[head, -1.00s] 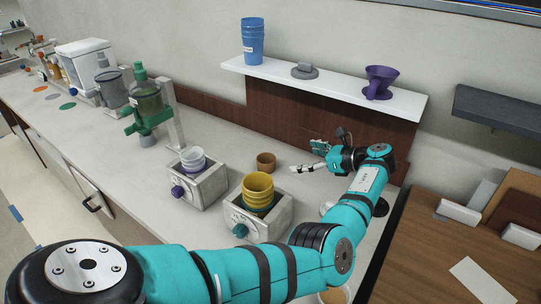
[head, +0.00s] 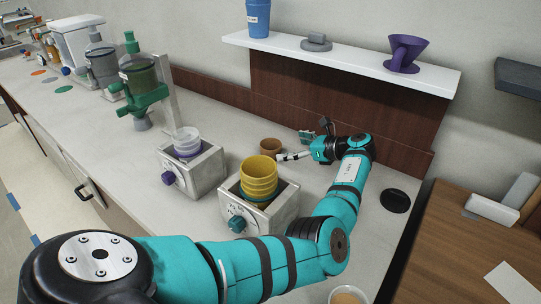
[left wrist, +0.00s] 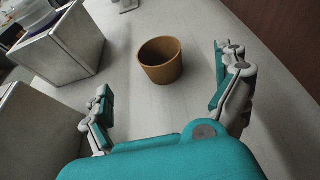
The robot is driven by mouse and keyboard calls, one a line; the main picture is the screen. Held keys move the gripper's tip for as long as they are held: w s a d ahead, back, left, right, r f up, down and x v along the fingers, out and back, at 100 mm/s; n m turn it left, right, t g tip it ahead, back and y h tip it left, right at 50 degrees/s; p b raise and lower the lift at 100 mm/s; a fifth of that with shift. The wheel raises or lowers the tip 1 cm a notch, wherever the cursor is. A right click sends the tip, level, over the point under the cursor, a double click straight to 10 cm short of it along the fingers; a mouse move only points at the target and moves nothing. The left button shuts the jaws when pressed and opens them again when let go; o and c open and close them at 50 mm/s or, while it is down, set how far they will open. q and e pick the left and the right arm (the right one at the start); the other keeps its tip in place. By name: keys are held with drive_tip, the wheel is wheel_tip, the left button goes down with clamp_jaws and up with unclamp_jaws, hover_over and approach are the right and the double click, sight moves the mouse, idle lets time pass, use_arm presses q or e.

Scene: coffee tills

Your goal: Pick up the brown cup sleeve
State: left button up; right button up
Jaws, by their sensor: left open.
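The brown cup sleeve (head: 271,146) stands upright on the counter, behind the box of yellow cups in the head view. It also shows in the left wrist view (left wrist: 161,68), where its open top and hollow inside are visible. My left gripper (head: 292,147) is just to the right of the sleeve in the head view. In the left wrist view my left gripper (left wrist: 165,80) is open, with one finger on each side of the picture and the sleeve ahead between them, touching neither. My right gripper is not in view.
A grey box (head: 229,206) holds stacked yellow cups (head: 259,178). Another box (head: 206,173) holds white cups (head: 186,138). A shelf (head: 345,64) with a purple dripper (head: 404,52) hangs above. A black disc (head: 395,200) lies right of my arm.

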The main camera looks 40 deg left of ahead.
sight(282, 147)
use_arm(q)
drive_tip(key=x, duration=0.1)
drive_tip(key=b+x, duration=0.1)
drive_tip(key=x, duration=0.1)
drive_tip(key=shift+w+a+f, duration=0.1)
drive_tip(key=shift+a+f, duration=0.05)
drive_tip(key=shift+f, duration=0.2)
drive_tip(key=shift+a+f+b, duration=0.1)
drive_tip(key=shift+a+b, duration=0.25)
drive_tip(key=shift+a, duration=0.2)
drive_tip(key=b+x, duration=0.3)
drive_tip(key=x, duration=0.1)
drive_tip(key=shift+s+f, duration=0.2)
drive_tip(key=shift+a+b, duration=0.45)
drive_tip(key=shift+a, duration=0.1)
drive_tip(key=shift+r, duration=0.1)
drive_tip(key=c, duration=0.7)
